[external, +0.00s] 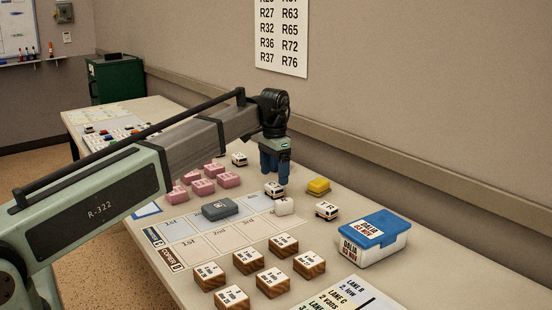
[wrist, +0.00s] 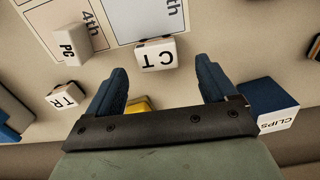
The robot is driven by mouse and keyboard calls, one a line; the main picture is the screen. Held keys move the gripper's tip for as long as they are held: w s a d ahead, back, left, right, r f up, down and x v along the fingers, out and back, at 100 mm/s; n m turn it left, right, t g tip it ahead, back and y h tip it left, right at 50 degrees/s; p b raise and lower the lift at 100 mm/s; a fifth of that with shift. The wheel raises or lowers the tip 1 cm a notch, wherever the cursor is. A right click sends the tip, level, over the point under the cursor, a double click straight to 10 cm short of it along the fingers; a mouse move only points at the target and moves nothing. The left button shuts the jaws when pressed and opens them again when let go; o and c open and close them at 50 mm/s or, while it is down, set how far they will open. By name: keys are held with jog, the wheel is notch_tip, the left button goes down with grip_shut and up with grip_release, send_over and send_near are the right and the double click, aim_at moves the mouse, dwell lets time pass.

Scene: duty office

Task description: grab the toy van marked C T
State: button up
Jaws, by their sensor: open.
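The white toy van marked C T (wrist: 156,55) sits on the table in the wrist view, just beyond the gap between my fingertips. In the external view, the van (external: 274,189) directly below my fingers appears to be the same one. My gripper (wrist: 161,68) is open and empty, with one blue finger on each side of the gap. In the external view my gripper (external: 275,176) points down above the table. I cannot tell the exact height of the fingertips over the van.
Vans marked PC (wrist: 72,47) and TR (wrist: 66,97) stand to the left in the wrist view. A yellow block (external: 318,187) and a blue-lidded box (external: 372,237) are nearby. A blue CLIPS box (wrist: 272,105) is close to the right finger. Pink blocks (external: 203,187) and wooden blocks (external: 273,282) stand around.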

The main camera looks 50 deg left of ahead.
aim_at(274, 186)
notch_tip(274, 186, down, 5)
jog(key=shift+s+d+r, duration=0.1)
jog(key=shift+s+d, duration=0.05)
jog(key=c, duration=1)
